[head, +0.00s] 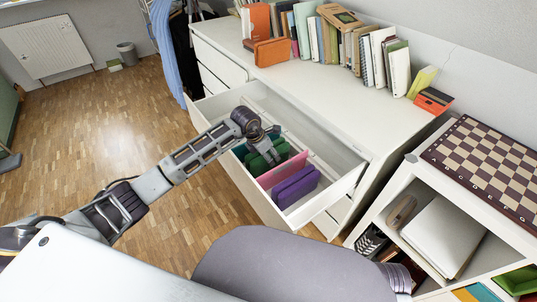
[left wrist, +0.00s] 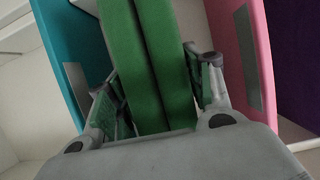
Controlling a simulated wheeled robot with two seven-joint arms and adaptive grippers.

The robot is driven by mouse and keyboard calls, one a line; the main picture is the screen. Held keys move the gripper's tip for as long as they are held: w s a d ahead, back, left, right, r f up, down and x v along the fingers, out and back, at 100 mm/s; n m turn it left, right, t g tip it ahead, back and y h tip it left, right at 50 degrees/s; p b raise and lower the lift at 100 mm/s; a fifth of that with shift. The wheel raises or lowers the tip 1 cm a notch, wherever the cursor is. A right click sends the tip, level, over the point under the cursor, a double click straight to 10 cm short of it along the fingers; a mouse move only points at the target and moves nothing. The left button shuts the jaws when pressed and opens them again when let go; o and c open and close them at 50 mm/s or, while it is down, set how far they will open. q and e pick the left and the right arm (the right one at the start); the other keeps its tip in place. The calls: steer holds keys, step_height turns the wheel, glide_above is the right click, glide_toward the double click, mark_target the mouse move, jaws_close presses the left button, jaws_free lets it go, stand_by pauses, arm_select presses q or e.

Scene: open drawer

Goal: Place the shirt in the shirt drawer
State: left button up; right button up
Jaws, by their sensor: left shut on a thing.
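A folded green shirt (left wrist: 150,60) stands upright in the open white drawer (head: 342,184), between a teal panel (left wrist: 75,40) on the left and a pink panel (left wrist: 240,50) on the right. My left gripper (left wrist: 158,78) reaches down into the drawer and is shut on the green shirt, with one finger on each side. In the head view, the left gripper (head: 273,154) hides part of the green items (head: 257,161). Purple folded items (head: 296,187) stand beyond the pink panel (head: 282,170). The shirt's lower edge is hidden. My right gripper is not in view.
Books (head: 318,40) and an orange box (head: 272,51) stand on the white dresser top (head: 310,95). A shelf unit with a chessboard (head: 488,160) is at the right. The drawer's right end has free room. Open wooden floor (head: 110,130) lies left.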

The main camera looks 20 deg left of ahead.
arm_select(q)
steer(key=o, duration=1.1)
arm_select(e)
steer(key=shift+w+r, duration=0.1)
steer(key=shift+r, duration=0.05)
arm_select(q)
steer(key=shift+r, duration=0.2)
steer(key=shift+s+a+r, duration=0.1)
steer(key=shift+a+r, duration=0.05)
steer(key=shift+r, duration=0.15)
steer(key=p+v, duration=0.2)
steer(key=v, duration=0.7)
steer(key=shift+r, duration=0.15)
steer(key=shift+p+v, duration=0.3)
steer(key=shift+v, duration=0.55)
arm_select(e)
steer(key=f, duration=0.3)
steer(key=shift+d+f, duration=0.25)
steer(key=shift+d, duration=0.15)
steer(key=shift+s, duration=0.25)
